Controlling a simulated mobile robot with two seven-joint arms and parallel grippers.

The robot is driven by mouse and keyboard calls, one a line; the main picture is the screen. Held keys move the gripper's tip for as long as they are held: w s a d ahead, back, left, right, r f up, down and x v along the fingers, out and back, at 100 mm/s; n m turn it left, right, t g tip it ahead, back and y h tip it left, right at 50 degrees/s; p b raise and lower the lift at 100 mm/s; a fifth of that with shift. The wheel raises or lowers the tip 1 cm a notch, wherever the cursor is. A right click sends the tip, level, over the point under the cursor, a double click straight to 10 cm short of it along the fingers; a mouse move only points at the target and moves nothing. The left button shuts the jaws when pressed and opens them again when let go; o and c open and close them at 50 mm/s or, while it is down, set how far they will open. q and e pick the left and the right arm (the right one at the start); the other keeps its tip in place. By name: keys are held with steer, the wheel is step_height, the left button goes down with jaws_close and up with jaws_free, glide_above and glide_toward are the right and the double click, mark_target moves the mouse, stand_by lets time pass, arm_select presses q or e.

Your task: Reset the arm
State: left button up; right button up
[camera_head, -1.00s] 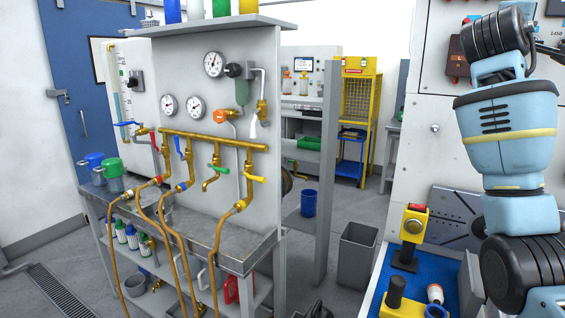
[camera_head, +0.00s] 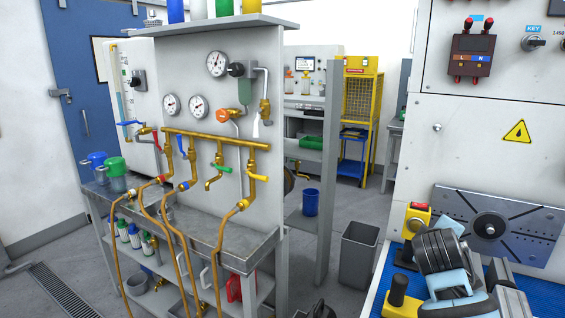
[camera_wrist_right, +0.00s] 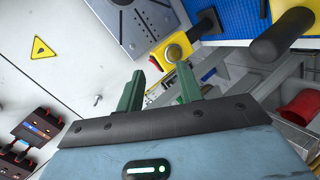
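My right arm (camera_head: 445,262) shows at the lower right of the head view, folded low over the blue work surface. Its gripper cannot be made out there. In the right wrist view the right gripper (camera_wrist_right: 158,90) has two green fingers standing apart, with nothing between them. Beyond the fingertips is a yellow box with a round button (camera_wrist_right: 175,47), apart from the fingers as far as I can tell. My left arm and gripper are not in view.
The blue work surface (camera_head: 535,292) holds a black-topped yellow post (camera_head: 398,290) and a yellow button box (camera_head: 418,212). A metal disc plate (camera_head: 535,225) leans on the white panel behind. A gauge-and-pipe bench stands left; a grey bin (camera_head: 357,255) stands between.

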steer(key=s+a+f+m+g+y, duration=0.1)
steer(key=s+a+f+g+y, duration=0.15)
steer(key=s+f, duration=0.8)
steer(key=s+a+f+m+g+y, duration=0.15)
steer(key=s+a+f, duration=0.25)
steer(key=s+f, duration=0.65)
steer(key=s+a+f+m+g+y, duration=0.1)
steer(key=s+a+f, duration=0.15)
steer(key=s, duration=0.55)
steer(key=s+a+f+m+g+y, duration=0.1)
steer(key=s+a+f+g, duration=0.15)
steer(key=s, duration=0.45)
steer(key=s+a+f+m+g+y, duration=0.1)
steer(key=s+f, duration=0.2)
steer(key=s, duration=0.5)
steer(key=w+a+f+t+y, duration=0.2)
steer(key=w+f+t, duration=0.4)
steer(key=f, duration=0.3)
steer(key=shift+w+a+t, duration=0.15)
steer(key=shift+a+t, duration=0.05)
steer(key=shift+t, duration=0.45)
